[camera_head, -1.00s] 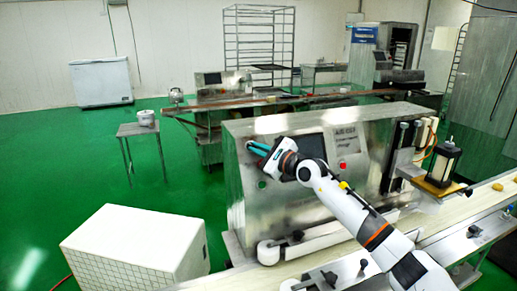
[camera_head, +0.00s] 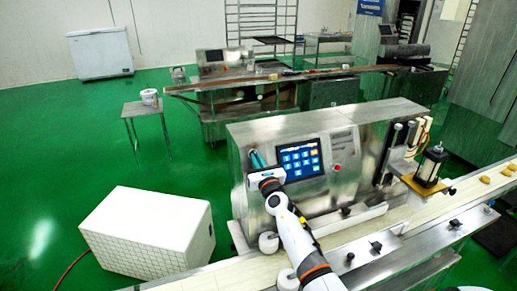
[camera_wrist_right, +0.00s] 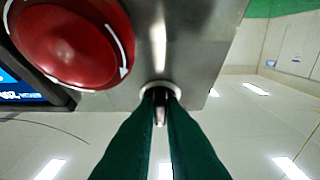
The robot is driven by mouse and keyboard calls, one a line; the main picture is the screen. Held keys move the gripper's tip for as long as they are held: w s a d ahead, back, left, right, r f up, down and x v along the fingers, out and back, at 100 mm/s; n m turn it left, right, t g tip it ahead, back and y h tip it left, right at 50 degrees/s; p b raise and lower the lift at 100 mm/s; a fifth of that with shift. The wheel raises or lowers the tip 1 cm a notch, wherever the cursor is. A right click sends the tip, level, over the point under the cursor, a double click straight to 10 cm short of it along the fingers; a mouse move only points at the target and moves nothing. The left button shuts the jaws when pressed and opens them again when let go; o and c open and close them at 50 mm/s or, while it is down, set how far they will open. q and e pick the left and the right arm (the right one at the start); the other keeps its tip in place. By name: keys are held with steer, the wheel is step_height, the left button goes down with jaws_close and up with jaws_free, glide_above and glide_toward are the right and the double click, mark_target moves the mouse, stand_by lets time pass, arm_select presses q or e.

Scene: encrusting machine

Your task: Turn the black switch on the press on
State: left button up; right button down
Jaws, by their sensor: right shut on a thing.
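The press (camera_head: 310,140) is a steel box with a touchscreen (camera_head: 300,159) on its front, lit blue with several icons. My right gripper (camera_head: 258,158) is at the front panel, just left of the screen. In the right wrist view its two dark green fingers (camera_wrist_right: 161,97) are shut on the small black switch (camera_wrist_right: 160,112), which has a pale ring around its base. The fingers hide most of the switch, so its turned angle is hard to read. A large red button (camera_wrist_right: 72,45) is beside it. My left gripper is not in view.
A conveyor belt (camera_head: 403,214) runs along the front of the press with a few yellow pieces on it. A white box (camera_head: 150,230) stands on the green floor at left. Another machine and rack are behind.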

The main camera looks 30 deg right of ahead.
steer(key=m+h, duration=0.1)
steer(key=m, duration=0.2)
steer(key=m+g+h+p, duration=0.1)
steer(key=shift+w+a+r+h, duration=0.1)
steer(key=shift+a+r+h, duration=0.05)
steer(key=shift+a+h, duration=0.15)
steer(key=m+h, duration=0.1)
steer(key=m, duration=0.1)
steer(key=m+g, duration=0.1)
steer(key=m, duration=0.1)
steer(key=shift+w+a+g+h, duration=0.1)
steer(key=shift+a+g+h, duration=0.05)
steer(key=shift+g+h, duration=0.2)
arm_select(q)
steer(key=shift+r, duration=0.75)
arm_select(e)
steer(key=shift+a+r+m+g+h, duration=0.1)
steer(key=shift+m+g+h, duration=0.35)
steer(key=shift+m, duration=0.55)
steer(key=shift+r+m+g+h, duration=0.1)
steer(key=shift+m+g+h, duration=0.3)
steer(key=shift+m, duration=0.6)
steer(key=c, duration=1.5)
jaws_free()
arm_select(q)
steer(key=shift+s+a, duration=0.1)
arm_select(e)
steer(key=shift+f+g, duration=0.2)
steer(key=shift+g, duration=0.1)
